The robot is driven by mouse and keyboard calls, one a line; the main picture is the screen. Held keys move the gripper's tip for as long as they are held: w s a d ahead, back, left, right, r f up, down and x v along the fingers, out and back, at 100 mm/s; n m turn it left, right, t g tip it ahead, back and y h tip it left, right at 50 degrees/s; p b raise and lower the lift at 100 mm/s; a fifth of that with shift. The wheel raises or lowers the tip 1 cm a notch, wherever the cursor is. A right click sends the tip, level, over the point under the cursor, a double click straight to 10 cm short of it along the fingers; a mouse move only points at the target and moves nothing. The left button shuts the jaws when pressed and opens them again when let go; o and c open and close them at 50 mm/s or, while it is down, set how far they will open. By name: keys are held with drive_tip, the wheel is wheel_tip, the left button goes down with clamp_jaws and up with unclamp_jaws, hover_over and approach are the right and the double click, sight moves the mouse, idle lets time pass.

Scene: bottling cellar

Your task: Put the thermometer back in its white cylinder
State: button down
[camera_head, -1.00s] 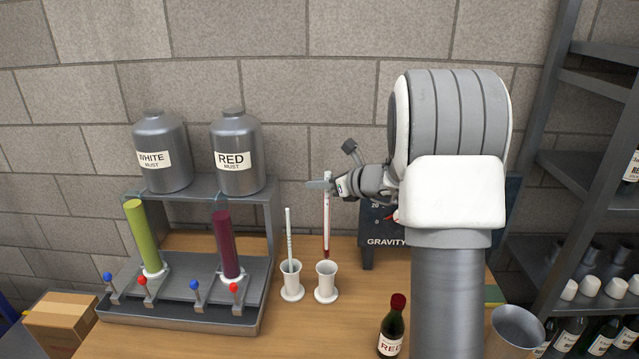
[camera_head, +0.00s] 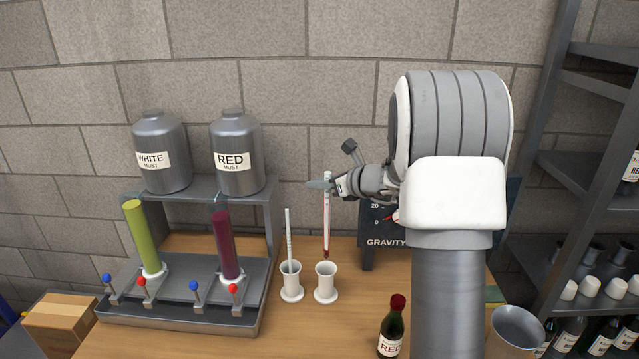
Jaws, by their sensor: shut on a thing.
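The thermometer (camera_head: 327,225) is a thin white stick with a red line and a red tip at its lower end. My gripper (camera_head: 327,184) is shut on its upper part and holds it upright. The thermometer's lower tip appears just above the mouth of the right white cylinder (camera_head: 326,285), which stands on the table; exact depth alignment cannot be told. A second white cylinder (camera_head: 291,284) stands just left of it and holds a pale stick (camera_head: 289,240).
A metal rack (camera_head: 180,325) with green and dark red tubes stands left, below two labelled must tanks (camera_head: 236,155). A gravity board (camera_head: 385,240) is behind my arm. A red-capped bottle (camera_head: 391,328) and metal bucket (camera_head: 515,330) stand at the front right.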

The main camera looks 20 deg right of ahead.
sight(327, 224)
drive_tip(key=shift+f+b, duration=0.9)
drive_tip(key=shift+f, duration=0.15)
idle(0.5)
drive_tip(key=shift+f+b, duration=0.95)
drive_tip(key=shift+b, duration=0.1)
idle(0.4)
drive_tip(key=shift+f+b, duration=1.45)
drive_tip(key=shift+f, duration=0.05)
drive_tip(key=shift+f+b, duration=2.3)
drive_tip(key=shift+f, duration=0.2)
